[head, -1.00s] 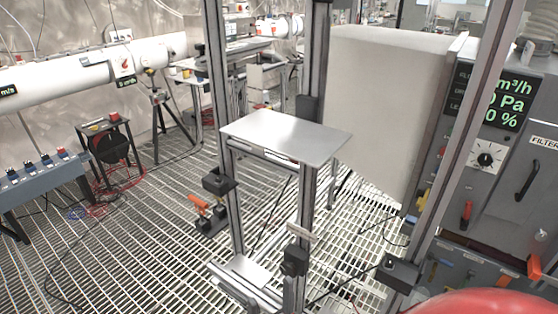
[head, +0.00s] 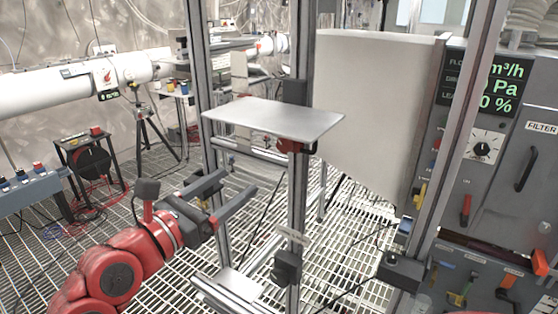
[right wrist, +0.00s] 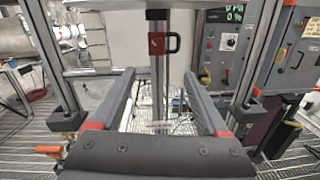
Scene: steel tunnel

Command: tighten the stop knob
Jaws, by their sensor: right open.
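A red block with a dark loop-shaped handle (right wrist: 157,43) sits on the upright metal post in the right wrist view. In the head view a red part (head: 288,146) shows just under the front edge of the flat metal plate (head: 275,116), mostly hidden by it. I cannot tell for sure which part is the stop knob. My right gripper (head: 238,181) is open and empty, below and left of the plate, its fingers pointing at the post. In the right wrist view its two fingers (right wrist: 160,76) stand wide apart, with the post between and beyond them. My left gripper is not in view.
Metal uprights (head: 299,190) frame the plate, with a black block (head: 286,266) low on one. A white panel (head: 365,110) and a grey control cabinet (head: 480,148) stand at right. A tripod (head: 146,125) stands behind left.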

